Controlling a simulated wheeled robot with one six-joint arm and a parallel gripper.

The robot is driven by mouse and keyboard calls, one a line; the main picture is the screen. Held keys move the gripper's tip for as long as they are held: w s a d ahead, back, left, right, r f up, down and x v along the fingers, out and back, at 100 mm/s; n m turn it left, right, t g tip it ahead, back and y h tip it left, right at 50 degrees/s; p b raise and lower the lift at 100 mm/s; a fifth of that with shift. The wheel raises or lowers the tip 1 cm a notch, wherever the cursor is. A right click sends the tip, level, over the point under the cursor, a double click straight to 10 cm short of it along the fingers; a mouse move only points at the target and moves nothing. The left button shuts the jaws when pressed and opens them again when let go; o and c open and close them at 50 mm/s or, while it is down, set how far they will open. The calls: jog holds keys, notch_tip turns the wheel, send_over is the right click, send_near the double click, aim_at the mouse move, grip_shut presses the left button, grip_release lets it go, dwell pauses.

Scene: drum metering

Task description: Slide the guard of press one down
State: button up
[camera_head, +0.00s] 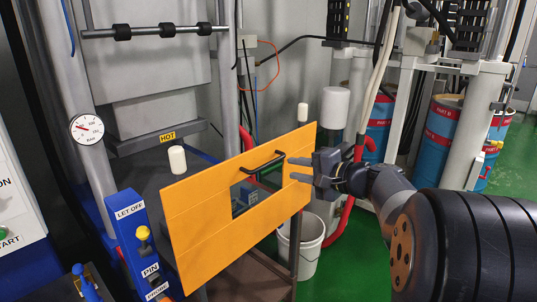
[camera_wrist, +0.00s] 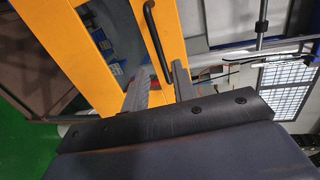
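The guard is an orange panel (camera_head: 210,200) with a rectangular window, in front of the press in the head view. Its black bar handle (camera_head: 264,162) is on the upper part. My gripper (camera_head: 293,169) is just right of the handle, its two fingers apart and pointing toward the panel. In the wrist view, the orange frame (camera_wrist: 88,50) and black handle (camera_wrist: 154,38) lie ahead of my open fingers (camera_wrist: 160,80). The handle's near end shows between the fingers, but they are not closed on it. Whether a fingertip touches the panel, I cannot tell.
A blue control post (camera_head: 140,235) labelled LET OFF and PIN stands left of the guard. A pressure gauge (camera_head: 87,129) and a HOT label (camera_head: 167,137) are behind. A white bucket (camera_head: 309,245) is below my gripper. Red and blue drums (camera_head: 440,140) stand at right.

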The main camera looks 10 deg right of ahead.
aim_at(269, 165)
jog(key=p+x, duration=0.2)
jog(key=x, duration=0.8)
jog(key=shift+w+a+f, duration=0.1)
jog(key=shift+w+a, duration=0.05)
jog(key=shift+a, duration=0.05)
grip_shut()
